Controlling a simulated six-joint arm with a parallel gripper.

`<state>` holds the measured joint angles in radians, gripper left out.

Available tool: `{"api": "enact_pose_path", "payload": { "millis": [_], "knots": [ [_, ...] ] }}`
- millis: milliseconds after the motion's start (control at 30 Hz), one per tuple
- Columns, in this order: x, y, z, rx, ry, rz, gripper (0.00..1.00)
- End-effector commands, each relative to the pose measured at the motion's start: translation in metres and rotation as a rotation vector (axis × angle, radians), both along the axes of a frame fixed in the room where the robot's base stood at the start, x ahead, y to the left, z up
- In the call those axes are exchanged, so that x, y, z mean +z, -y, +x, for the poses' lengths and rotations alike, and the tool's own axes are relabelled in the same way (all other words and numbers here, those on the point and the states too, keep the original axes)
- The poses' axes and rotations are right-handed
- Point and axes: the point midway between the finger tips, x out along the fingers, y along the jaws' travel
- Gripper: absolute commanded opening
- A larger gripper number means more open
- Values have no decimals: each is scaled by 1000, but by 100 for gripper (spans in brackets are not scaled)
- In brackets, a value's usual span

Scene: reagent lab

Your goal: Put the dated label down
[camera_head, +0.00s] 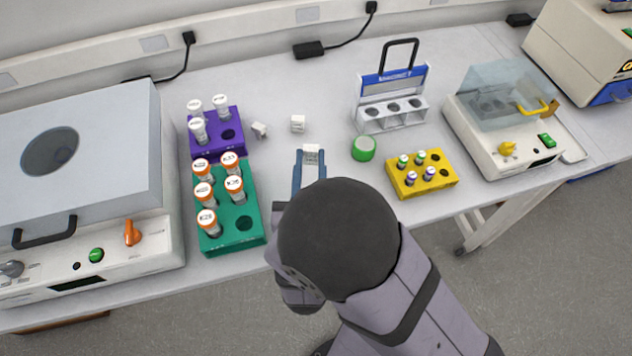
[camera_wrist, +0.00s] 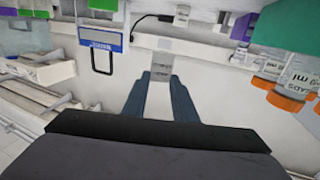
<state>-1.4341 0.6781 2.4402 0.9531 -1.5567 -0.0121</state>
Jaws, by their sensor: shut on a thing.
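My gripper (camera_head: 309,163) is over the bench, its blue fingers pointing toward the back wall. It is shut on a small white label block (camera_head: 311,152) with faint print, too small to read. In the wrist view the blue fingertips (camera_wrist: 164,76) close around the same pale block (camera_wrist: 163,64). Two similar small white blocks stand just beyond it: one (camera_head: 298,123) straight behind and one (camera_head: 259,130) to the left. I cannot tell whether the held block touches the bench.
A purple rack (camera_head: 235,151) and a green rack (camera_head: 251,221) with capped tubes stand to the left. A green round cap (camera_head: 363,148), a yellow rack (camera_head: 444,178) and a white carrier (camera_head: 372,124) are to the right. A centrifuge (camera_head: 80,150) is far left. Some bare bench surrounds the blocks.

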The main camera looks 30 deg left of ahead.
Motion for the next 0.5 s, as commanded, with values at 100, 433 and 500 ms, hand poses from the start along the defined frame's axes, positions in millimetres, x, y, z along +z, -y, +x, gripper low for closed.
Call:
{"api": "enact_pose_path", "payload": {
  "millis": [100,433,500],
  "knots": [
    [-16,1,0,0,1,-5,1],
    [-48,0,0,-1,0,0,1],
    [-50,0,0,-1,0,1,1]
  ]
}}
